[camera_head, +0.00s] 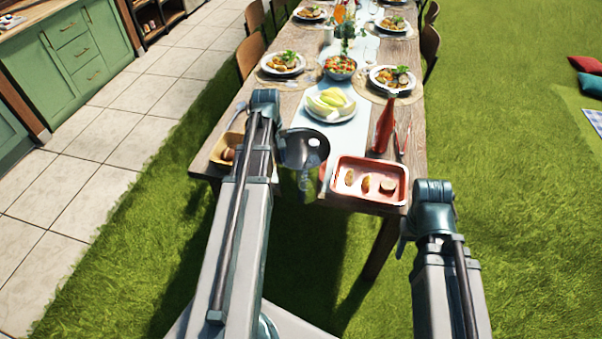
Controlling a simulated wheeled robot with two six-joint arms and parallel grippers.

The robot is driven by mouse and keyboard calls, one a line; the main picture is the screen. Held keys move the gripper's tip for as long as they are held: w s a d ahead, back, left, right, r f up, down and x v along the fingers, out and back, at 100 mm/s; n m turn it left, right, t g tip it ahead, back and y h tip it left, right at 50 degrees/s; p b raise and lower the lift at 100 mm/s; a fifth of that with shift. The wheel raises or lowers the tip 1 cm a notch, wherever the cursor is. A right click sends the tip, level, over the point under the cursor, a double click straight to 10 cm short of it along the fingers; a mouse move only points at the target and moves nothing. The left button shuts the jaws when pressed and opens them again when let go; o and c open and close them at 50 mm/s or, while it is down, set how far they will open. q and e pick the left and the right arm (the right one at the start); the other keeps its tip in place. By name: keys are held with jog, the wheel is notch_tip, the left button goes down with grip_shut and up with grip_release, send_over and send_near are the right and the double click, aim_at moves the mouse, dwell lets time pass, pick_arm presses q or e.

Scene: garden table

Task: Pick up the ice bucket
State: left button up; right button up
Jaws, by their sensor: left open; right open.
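I cannot make out an ice bucket in the head view; my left arm covers part of the table's near left end. My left gripper (314,181) points down at the table's near edge, just left of a red tray (341,201). It is open, and I see nothing held in it. My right gripper (403,244) is mostly hidden behind its own arm, off the table's near right corner. It is open, over the grass.
The long wooden table (296,103) runs away from me. Chairs line both sides. Green cabinets (75,52) stand left.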

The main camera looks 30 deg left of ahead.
aim_at(278, 172)
pick_arm(q)
jog(key=f+b, duration=0.2)
jog(key=f, duration=0.1)
jog(key=f+b, duration=0.1)
jog(key=b, duration=0.1)
jog(key=shift+s+d+f, duration=0.15)
jog(key=shift+s+f, duration=0.1)
jog(key=shift+f, duration=0.1)
jog(key=shift+r, duration=0.1)
grip_shut()
dwell(0.9)
